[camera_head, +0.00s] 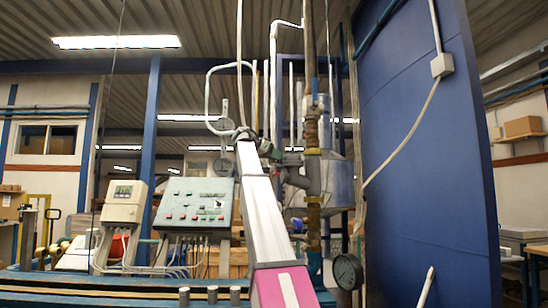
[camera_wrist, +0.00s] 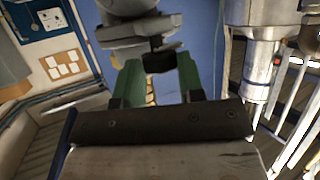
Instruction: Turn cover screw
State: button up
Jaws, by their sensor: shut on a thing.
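My gripper (camera_wrist: 160,68) shows in the wrist view with two green fingers on a dark base. Its fingers are closed around a small dark piece, which appears to be the cover screw (camera_wrist: 163,60). The piece sits under a grey rounded body (camera_wrist: 125,32), probably the meter with its cover, at the top of the wrist view. In the head view my gripper (camera_head: 266,148) is small, at the far end of my arm, beside the vertical pipe. The screw cannot be made out there, and its exact turn angle cannot be told.
A vertical pipe with brass fittings (camera_head: 313,205) stands right of my arm. A round gauge (camera_head: 347,271) is low beside it. A blue panel (camera_head: 425,150) fills the right side. A control box (camera_head: 195,205) and a smaller white box (camera_head: 124,202) stand to the left.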

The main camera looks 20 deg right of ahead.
jog(key=shift+s, duration=0.1)
jog(key=shift+s+d+n+t+y, duration=0.15)
jog(key=shift+n+t+y, duration=0.6)
jog(key=shift+n+t, duration=0.8)
jog(key=shift+s+d+n+t+y, duration=0.1)
jog(key=shift+s+n+t+y, duration=0.15)
jog(key=shift+n+t+y, duration=0.9)
jog(key=shift+n+t, duration=0.5)
jog(key=shift+t, duration=0.1)
jog(key=o, duration=0.9)
jog(key=shift+h, duration=0.3)
